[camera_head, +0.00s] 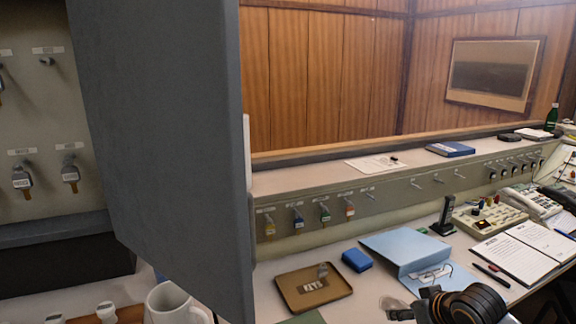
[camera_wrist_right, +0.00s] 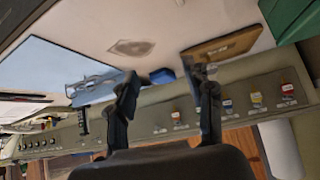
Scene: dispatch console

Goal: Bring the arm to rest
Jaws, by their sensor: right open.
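My right gripper (camera_wrist_right: 163,75) is open and nothing shows between its dark fingers in the right wrist view. In the head view my right arm (camera_head: 465,305) comes in at the bottom right, above the desk in front of the blue folder (camera_head: 408,250). The gripper's fingertips are hard to make out there. In the wrist view the brown tray (camera_wrist_right: 228,46) appears beyond one finger and the blue folder (camera_wrist_right: 45,62) beyond the other. My left gripper is not in view.
A grey cabinet door (camera_head: 165,130) stands open at the left. A brown tray (camera_head: 290,296), blue box (camera_head: 357,260), white mug (camera_head: 168,303), radio (camera_head: 444,217) and open notebook (camera_head: 515,256) are on the desk. Tagged keys (camera_head: 325,212) hang along the ledge front.

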